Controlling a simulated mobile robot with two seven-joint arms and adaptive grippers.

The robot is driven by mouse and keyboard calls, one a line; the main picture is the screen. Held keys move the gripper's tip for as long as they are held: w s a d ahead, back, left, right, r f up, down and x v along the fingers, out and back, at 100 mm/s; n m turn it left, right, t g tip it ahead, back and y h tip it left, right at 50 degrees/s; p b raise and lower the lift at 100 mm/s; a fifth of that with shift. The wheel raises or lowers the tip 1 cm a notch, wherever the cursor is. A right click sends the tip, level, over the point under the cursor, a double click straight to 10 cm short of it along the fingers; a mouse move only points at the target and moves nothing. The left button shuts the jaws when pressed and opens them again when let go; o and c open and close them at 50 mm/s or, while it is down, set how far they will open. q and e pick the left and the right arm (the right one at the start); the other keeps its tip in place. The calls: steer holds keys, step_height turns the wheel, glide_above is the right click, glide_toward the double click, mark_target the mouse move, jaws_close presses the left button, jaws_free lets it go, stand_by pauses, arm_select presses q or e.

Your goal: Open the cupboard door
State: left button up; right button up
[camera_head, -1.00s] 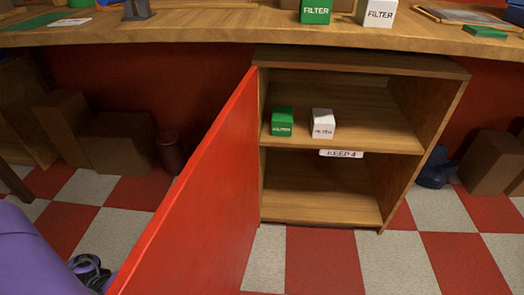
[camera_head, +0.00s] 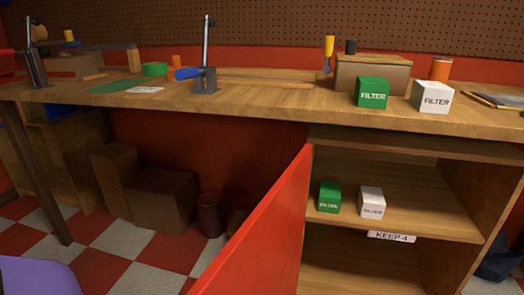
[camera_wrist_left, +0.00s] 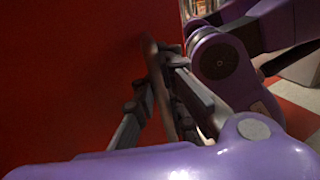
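The cupboard (camera_head: 455,190) stands under the workbench at the right of the head view. Its red door (camera_head: 268,235) stands open, swung out towards me, and the shelf inside is in plain sight. The door's lower part is cut off by the frame. In the left wrist view the door's red face (camera_wrist_left: 70,80) fills the left side. My left gripper (camera_wrist_left: 160,90) has its fingers on either side of a brownish upright handle (camera_wrist_left: 157,75) against that face and looks shut on it. My right gripper is in neither view.
A green filter box (camera_head: 329,198) and a white one (camera_head: 372,203) stand on the shelf above a "KEEP 4" label (camera_head: 391,236). Two more filter boxes stand on the workbench (camera_head: 280,108). Brown boxes (camera_head: 160,200) and a dark bin (camera_head: 211,214) stand below, left of the door.

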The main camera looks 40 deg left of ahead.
arm_select(q)
steer(key=o, duration=0.5)
steer(key=s+a, duration=0.1)
steer(key=a, duration=1.1)
steer(key=shift+s, duration=0.15)
